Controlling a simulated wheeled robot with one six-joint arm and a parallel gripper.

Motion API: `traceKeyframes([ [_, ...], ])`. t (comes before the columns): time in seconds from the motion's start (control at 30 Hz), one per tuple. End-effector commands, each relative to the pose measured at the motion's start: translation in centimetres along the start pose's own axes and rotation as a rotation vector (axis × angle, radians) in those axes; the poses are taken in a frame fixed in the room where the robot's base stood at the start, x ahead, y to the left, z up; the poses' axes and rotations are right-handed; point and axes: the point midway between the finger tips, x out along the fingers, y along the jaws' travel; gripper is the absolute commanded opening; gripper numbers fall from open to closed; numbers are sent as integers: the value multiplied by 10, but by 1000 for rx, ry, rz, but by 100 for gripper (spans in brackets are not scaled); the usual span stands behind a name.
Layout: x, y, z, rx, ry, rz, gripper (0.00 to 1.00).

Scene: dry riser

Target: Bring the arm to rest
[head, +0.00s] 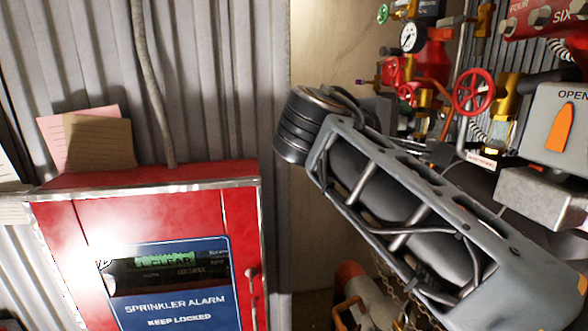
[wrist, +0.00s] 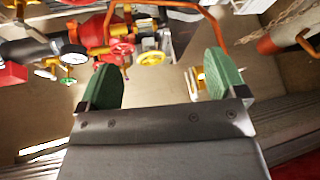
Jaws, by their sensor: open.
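My gripper shows in the wrist view (wrist: 162,82) with its two green-padded fingers spread wide and nothing between them. Beyond the fingers lie red and yellow valve parts and bare beige wall or floor, all apart from the pads. In the head view my grey arm (head: 400,200) runs from the lower right up to a dark ribbed joint near the middle. The gripper's fingers cannot be made out there.
A red sprinkler alarm cabinet (head: 160,240) stands at the left, with paper cards (head: 95,142) on top. Red valve handwheels (head: 473,92), a pressure gauge (head: 412,37) and a grey box with an orange lever (head: 560,125) crowd the right, behind and beside my arm.

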Motion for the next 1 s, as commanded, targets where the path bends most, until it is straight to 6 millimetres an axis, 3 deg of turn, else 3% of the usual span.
traceKeyframes([
  [0.27,36,-84,-7,46,94,-245,90],
  [0.37,47,-131,-6,101,123,-384,90],
  [0.5,57,-216,1,267,137,-646,90],
  [0.6,54,-276,7,444,115,-842,90],
  [0.7,48,-321,12,613,73,-990,90],
  [0.83,40,-358,15,786,19,-1112,90],
  [1.0,35,-378,16,899,-20,-1178,90],
])
